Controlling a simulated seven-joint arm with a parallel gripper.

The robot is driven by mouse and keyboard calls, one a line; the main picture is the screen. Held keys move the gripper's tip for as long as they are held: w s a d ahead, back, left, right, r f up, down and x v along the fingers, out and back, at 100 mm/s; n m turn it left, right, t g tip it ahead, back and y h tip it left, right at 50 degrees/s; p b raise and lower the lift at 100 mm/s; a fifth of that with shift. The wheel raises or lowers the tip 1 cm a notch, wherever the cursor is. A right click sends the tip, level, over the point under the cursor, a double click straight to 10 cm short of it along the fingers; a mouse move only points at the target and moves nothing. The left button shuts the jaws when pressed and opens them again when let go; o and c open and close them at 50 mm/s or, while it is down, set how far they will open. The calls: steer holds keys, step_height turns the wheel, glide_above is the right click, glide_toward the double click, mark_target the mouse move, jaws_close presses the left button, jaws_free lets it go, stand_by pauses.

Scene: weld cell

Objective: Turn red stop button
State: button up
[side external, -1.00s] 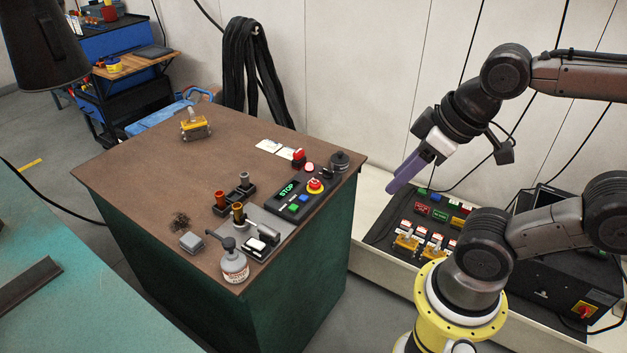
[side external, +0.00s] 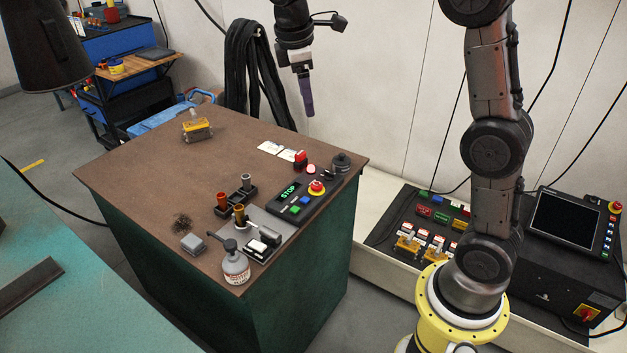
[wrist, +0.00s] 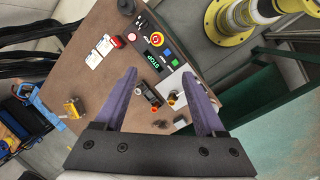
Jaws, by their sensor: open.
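A red-capped object (side external: 299,158), a dark round knob (side external: 341,161) and white cards (side external: 269,148) lie near the button. The table's left part is mostly clear.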

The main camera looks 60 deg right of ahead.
steer(key=w+d+f+g, duration=0.25)
steer(key=w+f, duration=0.35)
steer(key=f, duration=0.3)
glide_toward(316, 183)
steer(key=shift+g, duration=0.55)
steer(key=x, duration=0.5)
steer(key=w+x, duration=0.1)
steer(key=x, duration=0.2)
steer(key=shift+s+f, duration=0.1)
steer(key=shift+f, duration=0.3)
jaws_close()
